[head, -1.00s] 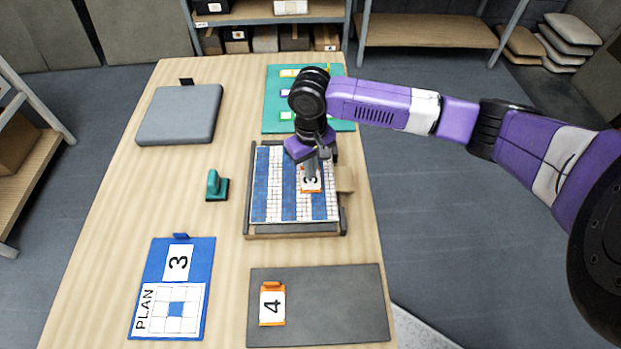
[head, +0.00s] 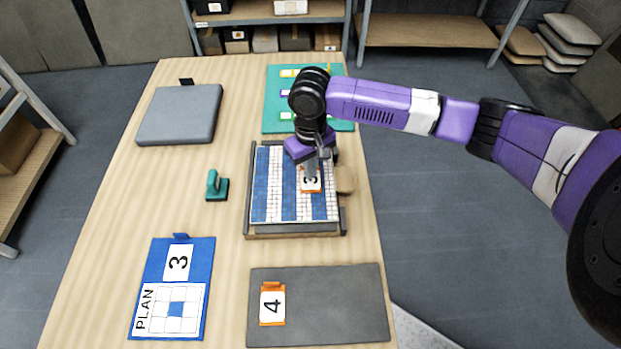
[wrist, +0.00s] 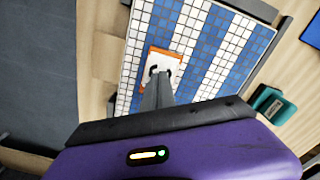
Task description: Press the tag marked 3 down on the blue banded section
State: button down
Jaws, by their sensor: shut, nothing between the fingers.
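The tag marked 3 (head: 311,184), white with an orange edge, lies on the mosaic panel of blue and white tile bands (head: 268,205), toward its right side. In the wrist view the tag (wrist: 163,62) lies across a blue band and the white tiles beside it. My gripper (head: 312,176) is shut and empty, with its fingertips over the tag. In the wrist view the gripper tips (wrist: 158,78) overlap the tag's lower part and hide some of the digit. Whether the tips touch the tag I cannot tell.
A blue plan board (head: 205,250) with a 3 card lies at front left. A teal-handled tool (head: 216,186) and a grey pad (head: 180,115) stand left; a green board (head: 275,105) lies behind.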

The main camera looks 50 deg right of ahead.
jog(key=shift+f+b, duration=0.4)
jog(key=shift+f, duration=0.45)
jog(key=shift+r, duration=0.1)
dwell(0.4)
notch_tip(320, 180, up, 8)
jog(key=p, duration=0.7)
jog(key=shift+p, duration=0.3)
jog(key=shift+w, duration=0.1)
dwell(0.3)
